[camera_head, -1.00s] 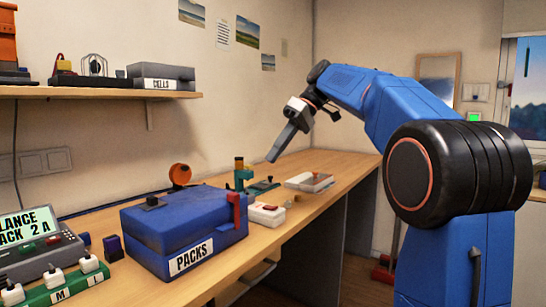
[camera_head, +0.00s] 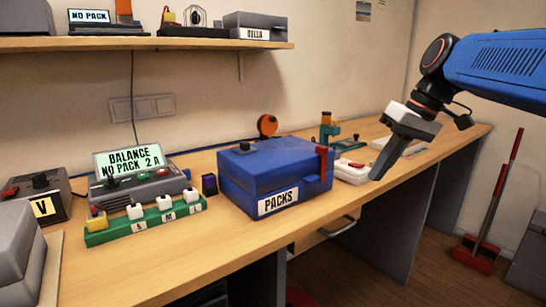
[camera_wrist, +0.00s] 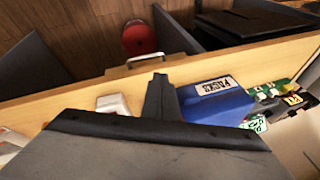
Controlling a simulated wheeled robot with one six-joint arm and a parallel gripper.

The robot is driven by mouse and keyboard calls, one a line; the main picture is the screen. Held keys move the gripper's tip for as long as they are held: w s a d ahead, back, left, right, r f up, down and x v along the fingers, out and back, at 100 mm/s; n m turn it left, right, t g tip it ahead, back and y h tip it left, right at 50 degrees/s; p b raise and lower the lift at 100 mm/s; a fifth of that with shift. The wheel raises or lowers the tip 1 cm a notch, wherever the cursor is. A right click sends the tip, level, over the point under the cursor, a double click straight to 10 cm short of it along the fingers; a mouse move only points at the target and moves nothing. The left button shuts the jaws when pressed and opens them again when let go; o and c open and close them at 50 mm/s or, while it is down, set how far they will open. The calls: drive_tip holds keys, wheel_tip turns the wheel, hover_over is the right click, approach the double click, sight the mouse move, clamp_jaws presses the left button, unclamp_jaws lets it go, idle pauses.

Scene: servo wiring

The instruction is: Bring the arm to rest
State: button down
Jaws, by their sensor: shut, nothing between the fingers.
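My gripper (camera_head: 376,177) hangs at the right in the head view, its fingers pointing down and left. It is shut and empty. It appears in front of the bench's right part, to the right of the blue PACKS box (camera_head: 268,172); its height above the top is hard to tell. In the wrist view my closed fingers (camera_wrist: 160,82) stick up at the centre, with the PACKS box (camera_wrist: 212,100) just right of them. My blue arm reaches in from the upper right.
The wooden bench (camera_head: 150,262) carries a balance charger (camera_head: 140,184), a green connector strip (camera_head: 146,220) and a white case (camera_head: 351,172). A shelf (camera_head: 150,44) hangs above. A red broom (camera_head: 492,210) stands at the right. The bench front is clear.

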drive_tip(key=s+d+f+m+t+h, duration=0.1)
drive_tip(key=s+d+f+m+h, duration=0.1)
drive_tip(key=s+f, duration=0.7)
drive_tip(key=s+d+f+m+t+h, duration=0.1)
drive_tip(key=s+d+f+m+h, duration=0.1)
drive_tip(key=s+f, duration=0.8)
wheel_tip(320, 180, down, 5)
drive_tip(key=shift+d+t, duration=0.25)
drive_tip(key=shift+t, duration=0.15)
drive_tip(key=shift+s, duration=0.1)
